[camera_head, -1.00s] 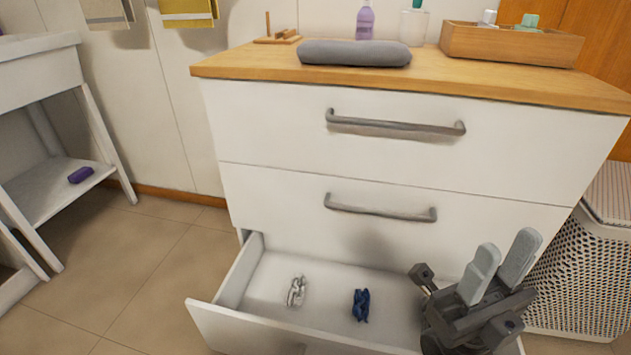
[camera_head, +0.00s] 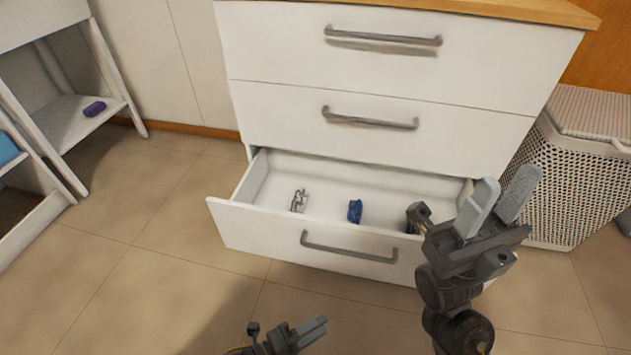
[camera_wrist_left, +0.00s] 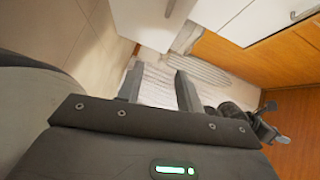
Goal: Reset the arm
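My left gripper (camera_head: 316,328) is low at the bottom edge of the head view, in front of the drawer unit and over the floor. In the left wrist view its two fingers (camera_wrist_left: 159,85) stand apart with nothing between them. My right gripper (camera_head: 497,202) is in front of the right end of the open bottom drawer (camera_head: 265,228). Its two pale fingers point up, apart and empty. The right gripper and arm hide part of the drawer's right end.
A silvery item (camera_head: 299,201) and a blue item (camera_head: 355,211) lie in the drawer. A white perforated basket (camera_head: 570,185) stands right of the white drawer unit (camera_head: 290,110). A white shelf (camera_head: 65,120) with a purple item (camera_head: 94,108) stands left. Floor in front is clear.

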